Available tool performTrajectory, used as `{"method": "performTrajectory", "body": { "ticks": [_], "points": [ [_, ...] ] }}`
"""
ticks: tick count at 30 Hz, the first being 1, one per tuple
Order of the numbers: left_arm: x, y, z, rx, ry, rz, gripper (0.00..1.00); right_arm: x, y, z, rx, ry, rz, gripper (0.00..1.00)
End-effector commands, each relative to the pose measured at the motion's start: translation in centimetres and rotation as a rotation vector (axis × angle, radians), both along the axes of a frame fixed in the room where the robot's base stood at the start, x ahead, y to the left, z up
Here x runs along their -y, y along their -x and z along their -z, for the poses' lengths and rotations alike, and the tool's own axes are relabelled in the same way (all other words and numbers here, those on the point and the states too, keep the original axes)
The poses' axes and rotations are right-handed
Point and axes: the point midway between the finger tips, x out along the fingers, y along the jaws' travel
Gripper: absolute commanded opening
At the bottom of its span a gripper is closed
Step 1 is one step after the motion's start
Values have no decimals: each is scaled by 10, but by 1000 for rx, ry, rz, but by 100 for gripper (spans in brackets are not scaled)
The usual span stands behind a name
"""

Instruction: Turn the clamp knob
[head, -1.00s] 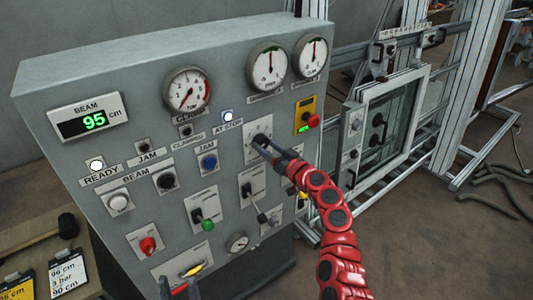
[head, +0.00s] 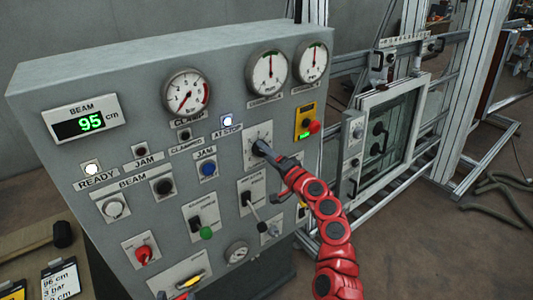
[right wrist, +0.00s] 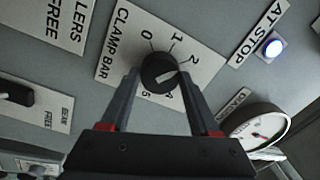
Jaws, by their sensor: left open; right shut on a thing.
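Some dial numbers are hidden by the fingers. In the head view the dial plate (head: 259,131) shows above my right gripper (head: 262,149), which mostly hides the knob.
The clamp gauge (head: 187,92) is above left of the dial. The lit AT STOP lamp (head: 227,120) is near it. A framed window (head: 388,130) stands at right.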

Motion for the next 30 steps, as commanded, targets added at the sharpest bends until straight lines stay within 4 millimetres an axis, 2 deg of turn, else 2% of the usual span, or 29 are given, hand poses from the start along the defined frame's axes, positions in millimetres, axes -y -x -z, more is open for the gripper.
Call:
{"method": "performTrajectory", "body": {
  "ticks": [30],
  "points": [
    [0,0,-53,0,0,0,50,0,1,-3,-567,-781,3,6]
  ]
}}
